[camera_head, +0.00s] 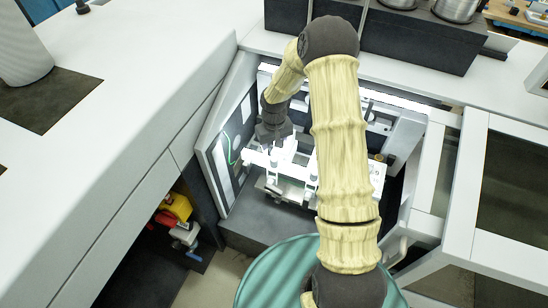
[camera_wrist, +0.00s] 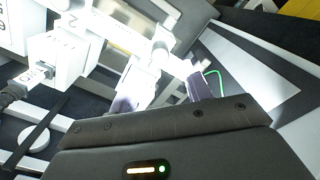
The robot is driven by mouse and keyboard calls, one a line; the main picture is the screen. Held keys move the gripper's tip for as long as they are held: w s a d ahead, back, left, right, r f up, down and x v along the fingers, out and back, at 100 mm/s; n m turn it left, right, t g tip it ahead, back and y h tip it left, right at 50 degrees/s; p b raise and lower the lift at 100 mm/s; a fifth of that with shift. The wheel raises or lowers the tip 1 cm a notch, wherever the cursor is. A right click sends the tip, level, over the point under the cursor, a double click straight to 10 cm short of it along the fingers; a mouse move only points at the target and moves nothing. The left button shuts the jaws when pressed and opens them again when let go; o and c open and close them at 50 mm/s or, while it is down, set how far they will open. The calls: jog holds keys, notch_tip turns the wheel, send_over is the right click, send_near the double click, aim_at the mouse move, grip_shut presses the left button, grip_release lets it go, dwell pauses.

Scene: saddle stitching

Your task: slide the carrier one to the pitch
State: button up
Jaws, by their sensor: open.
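A brightly lit white mechanism with a crossbar and small upright posts (camera_head: 290,172) sits in the recess of the machine. Which of its parts is carrier one I cannot tell. My gripper (camera_head: 262,148) is over the left end of this mechanism, partly lost in the glare. In the wrist view the two purplish fingers of my gripper (camera_wrist: 162,94) stand apart. A white post with a rounded end (camera_wrist: 160,52) shows just beyond and between them. Contact cannot be told. White blocks with dark lettering (camera_wrist: 58,58) are at the upper left. My arm hides the mechanism's middle.
Panels with a green cable (camera_head: 232,150) stand close left of my gripper. White counters (camera_head: 120,130) flank the recess. Dark boxes with metal pots (camera_head: 425,30) stand behind. Red and yellow items (camera_head: 178,208) lie in the opening below left.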

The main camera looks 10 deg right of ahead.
aim_at(274, 159)
notch_tip(274, 159, down, 8)
jog(key=shift+r+p, duration=0.2)
jog(key=shift+p, duration=0.5)
grip_shut()
